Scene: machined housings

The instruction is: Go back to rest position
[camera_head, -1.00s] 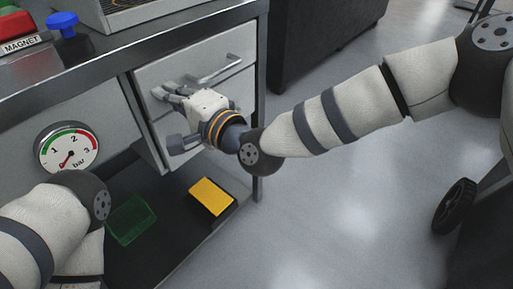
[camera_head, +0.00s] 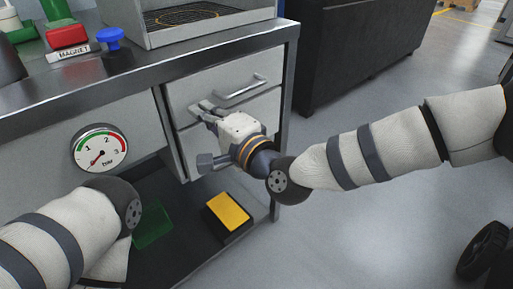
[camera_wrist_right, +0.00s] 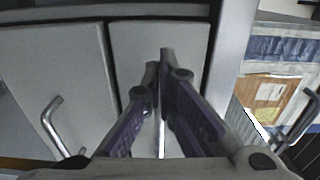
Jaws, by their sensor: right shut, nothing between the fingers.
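My right gripper (camera_head: 207,109) is in front of the white drawer fronts of the bench in the head view, just below and left of a metal bar handle (camera_head: 240,91). It is apart from the handle. In the right wrist view my right gripper (camera_wrist_right: 158,68) has its two fingers together with nothing between them, pointing at a pale panel (camera_wrist_right: 155,38). My left arm (camera_head: 70,235) comes in at the lower left in the head view. My left gripper does not show.
The bench top (camera_head: 150,75) carries a blue knob (camera_head: 110,40), a red block (camera_head: 67,36) and a metal-framed box. A pressure gauge (camera_head: 100,150) is on the bench front. A yellow-topped box (camera_head: 228,212) and a green bin (camera_head: 153,226) are below. Open floor lies right.

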